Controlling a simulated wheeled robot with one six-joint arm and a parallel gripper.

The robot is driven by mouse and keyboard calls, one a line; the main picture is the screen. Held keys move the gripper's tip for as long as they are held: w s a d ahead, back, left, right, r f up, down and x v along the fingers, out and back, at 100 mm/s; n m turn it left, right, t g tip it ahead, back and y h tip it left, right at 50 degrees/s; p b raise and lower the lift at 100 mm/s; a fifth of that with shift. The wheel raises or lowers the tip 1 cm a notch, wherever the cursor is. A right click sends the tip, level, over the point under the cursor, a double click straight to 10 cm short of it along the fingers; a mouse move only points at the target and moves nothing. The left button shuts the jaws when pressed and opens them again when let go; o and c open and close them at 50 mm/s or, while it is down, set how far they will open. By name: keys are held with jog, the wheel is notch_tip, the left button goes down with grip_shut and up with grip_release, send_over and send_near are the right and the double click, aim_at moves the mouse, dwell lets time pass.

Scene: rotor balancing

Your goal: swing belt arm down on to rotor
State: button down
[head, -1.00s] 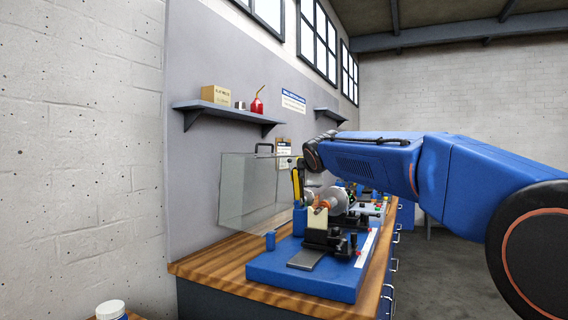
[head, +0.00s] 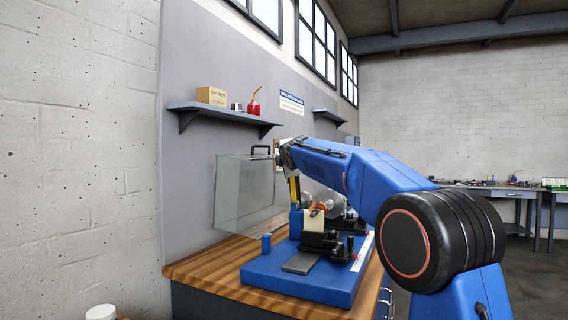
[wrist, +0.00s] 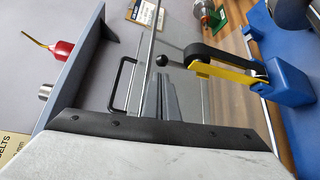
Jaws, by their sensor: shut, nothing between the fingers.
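The belt arm (head: 294,190) is a yellow and black lever standing raised on a blue post (head: 296,222) beside the rotor. In the wrist view the belt arm (wrist: 225,65) ends in a black ball knob (wrist: 162,60). The silver rotor (head: 333,201) with a copper-coloured part sits on black supports on the blue base. In the head view my wrist is just above the belt arm.
A clear guard box (head: 232,195) with a black handle (head: 262,150) stands left of the belt arm. Above is a wall shelf (head: 215,112) with a box and a red oil can (head: 253,106). The wooden bench (head: 215,272) is mostly clear at front left.

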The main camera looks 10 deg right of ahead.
jog(key=w, duration=0.2)
jog(key=shift+w+f, duration=0.2)
jog(key=shift+w, duration=0.1)
jog(key=shift+d, duration=0.1)
